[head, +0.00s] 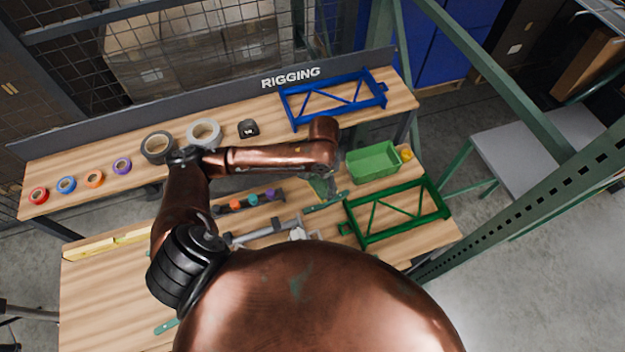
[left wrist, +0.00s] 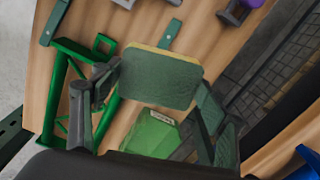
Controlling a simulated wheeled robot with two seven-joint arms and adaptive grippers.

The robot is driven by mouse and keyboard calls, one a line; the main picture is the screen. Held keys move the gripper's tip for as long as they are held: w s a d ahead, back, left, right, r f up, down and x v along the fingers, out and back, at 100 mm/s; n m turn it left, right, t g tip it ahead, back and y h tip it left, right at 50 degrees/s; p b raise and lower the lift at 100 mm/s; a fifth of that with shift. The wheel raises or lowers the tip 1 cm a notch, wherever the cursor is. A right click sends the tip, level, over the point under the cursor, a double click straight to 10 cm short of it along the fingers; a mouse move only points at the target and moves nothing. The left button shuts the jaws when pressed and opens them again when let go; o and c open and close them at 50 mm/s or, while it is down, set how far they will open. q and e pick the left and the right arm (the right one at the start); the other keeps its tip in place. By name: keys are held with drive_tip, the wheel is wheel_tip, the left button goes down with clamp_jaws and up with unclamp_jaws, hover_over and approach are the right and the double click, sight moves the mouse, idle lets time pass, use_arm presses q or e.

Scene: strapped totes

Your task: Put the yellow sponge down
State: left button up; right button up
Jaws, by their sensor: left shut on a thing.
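My left gripper (left wrist: 150,98) is shut on the yellow sponge (left wrist: 160,78), which shows its dark green scouring face and a thin yellow edge in the left wrist view. The fingers stand on either side of it. In the head view the left gripper (head: 326,186) is over the workbench, just left of the green bin (head: 374,162), and the sponge is hard to make out there. The sponge appears to be held above the wood, though the gap cannot be judged. My right gripper is not in view.
A green frame (head: 398,236) lies right of the gripper. A grey tool (head: 262,231) and a rack of coloured items lie to the left. A blue frame (head: 333,100) and tape rolls (head: 158,147) sit on the back shelf. Bare wood shows at the bench's left.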

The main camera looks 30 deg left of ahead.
use_arm(q)
drive_tip(key=s+a+f+m+p, duration=0.2)
drive_tip(key=s+m+p, duration=0.1)
drive_tip(key=s, duration=0.3)
drive_tip(key=w+a+f, duration=0.1)
drive_tip(key=w+f, duration=0.2)
drive_tip(key=w, duration=0.1)
drive_tip(key=w+a+f, duration=0.2)
drive_tip(key=w+f, duration=0.1)
drive_tip(key=w, duration=0.1)
drive_tip(key=w+a+f, duration=0.2)
drive_tip(key=w+f, duration=0.1)
drive_tip(key=w, duration=0.1)
drive_tip(key=shift+a+f+p, duration=0.25)
drive_tip(key=shift+f+p, duration=0.05)
drive_tip(key=shift+p, duration=0.1)
drive_tip(key=shift+w+a+f, duration=0.2)
drive_tip(key=shift+w+f, duration=0.2)
drive_tip(key=shift+f, duration=1.6)
